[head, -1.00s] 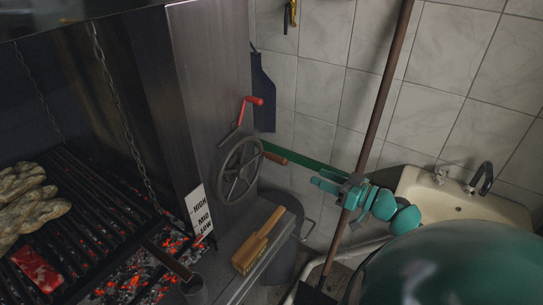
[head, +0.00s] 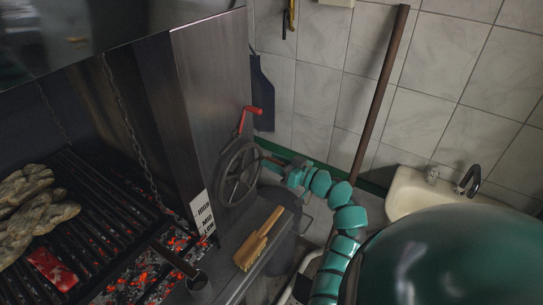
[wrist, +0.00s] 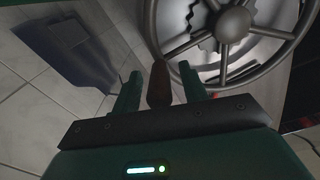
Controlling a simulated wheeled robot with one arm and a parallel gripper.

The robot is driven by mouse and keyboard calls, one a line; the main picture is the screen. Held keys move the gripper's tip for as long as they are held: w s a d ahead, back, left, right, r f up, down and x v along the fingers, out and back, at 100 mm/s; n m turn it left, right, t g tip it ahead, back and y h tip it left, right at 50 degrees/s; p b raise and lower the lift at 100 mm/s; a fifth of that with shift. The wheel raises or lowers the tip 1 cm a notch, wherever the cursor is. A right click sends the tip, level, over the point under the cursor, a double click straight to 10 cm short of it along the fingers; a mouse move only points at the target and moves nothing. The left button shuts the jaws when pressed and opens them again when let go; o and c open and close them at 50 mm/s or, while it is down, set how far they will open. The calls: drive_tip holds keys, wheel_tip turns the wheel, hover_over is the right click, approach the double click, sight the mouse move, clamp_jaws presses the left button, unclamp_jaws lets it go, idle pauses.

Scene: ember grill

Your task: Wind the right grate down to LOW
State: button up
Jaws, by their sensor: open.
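The dark spoked handwheel (head: 239,175) is on the right side of the grill. Its brown handle shows between my fingers in the wrist view (wrist: 159,86), with the wheel's hub and spokes (wrist: 234,24) beside it. My gripper (wrist: 160,72) is open, one finger on each side of the handle; I cannot tell whether either touches it. In the head view my gripper (head: 284,168) is at the wheel's right and partly hides the handle. The grate (head: 105,212) hangs on chains over glowing coals. The HIGH/MID/LOW plate (head: 203,214) is on the grill's corner; no clear pointer shows.
Meat (head: 33,205) lies on the grate. A brown pole (head: 381,95) leans against the tiles, and a sink (head: 413,194) is at the right.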

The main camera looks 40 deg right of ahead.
drive_tip(key=shift+w+a, duration=0.25)
drive_tip(key=shift+w, duration=0.35)
clamp_jaws()
drive_tip(key=shift+f+b, duration=0.15)
drive_tip(key=shift+b, duration=0.55)
drive_tip(key=n+b, duration=0.1)
drive_tip(key=b, duration=0.2)
drive_tip(key=shift+r+b, duration=0.2)
drive_tip(key=shift+b, duration=0.2)
drive_tip(key=r+b, duration=0.1)
drive_tip(key=b, duration=0.1)
drive_tip(key=shift+n+b, duration=0.35)
drive_tip(key=shift+n, duration=0.05)
drive_tip(key=shift+r, duration=0.25)
unclamp_jaws()
drive_tip(key=shift+s+a, duration=0.1)
